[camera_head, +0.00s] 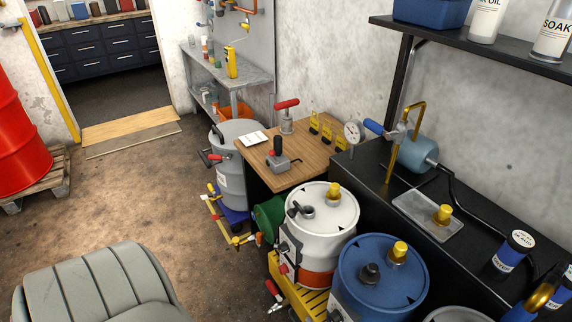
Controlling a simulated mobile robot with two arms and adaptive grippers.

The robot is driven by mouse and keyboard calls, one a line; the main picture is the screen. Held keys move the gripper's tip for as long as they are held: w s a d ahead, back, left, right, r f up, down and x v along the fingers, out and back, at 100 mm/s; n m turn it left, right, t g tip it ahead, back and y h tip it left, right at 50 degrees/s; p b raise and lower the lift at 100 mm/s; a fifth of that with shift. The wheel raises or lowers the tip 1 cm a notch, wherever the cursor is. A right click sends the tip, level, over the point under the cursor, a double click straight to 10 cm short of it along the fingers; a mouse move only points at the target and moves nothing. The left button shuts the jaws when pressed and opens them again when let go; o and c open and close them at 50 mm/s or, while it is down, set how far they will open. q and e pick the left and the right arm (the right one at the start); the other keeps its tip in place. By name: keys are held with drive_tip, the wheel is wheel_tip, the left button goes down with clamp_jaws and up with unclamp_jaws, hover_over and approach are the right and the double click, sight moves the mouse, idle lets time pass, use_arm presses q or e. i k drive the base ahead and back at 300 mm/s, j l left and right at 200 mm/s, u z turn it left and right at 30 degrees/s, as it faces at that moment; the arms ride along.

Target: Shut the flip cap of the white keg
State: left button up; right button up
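The white keg (335,215) stands at the lower middle, with an orange band low on its side. On its lid is a small dark flip cap (300,210) near the left edge. The cap looks raised or folded to one side, but it is too small to be sure. A brass fitting (333,191) stands on the far part of the same lid. Neither of my grippers shows in this view.
A blue keg (388,290) with a dark cap and brass fitting stands close at the right front. A black bench (450,215) lies behind, with a wooden-topped table (305,165) beyond. A grey padded object (95,285) fills the lower left. Brown floor is free left of the kegs.

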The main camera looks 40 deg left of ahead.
sight(292, 212)
drive_tip(key=u, duration=1.05)
drive_tip(key=k+j, duration=0.3)
drive_tip(key=j, duration=0.25)
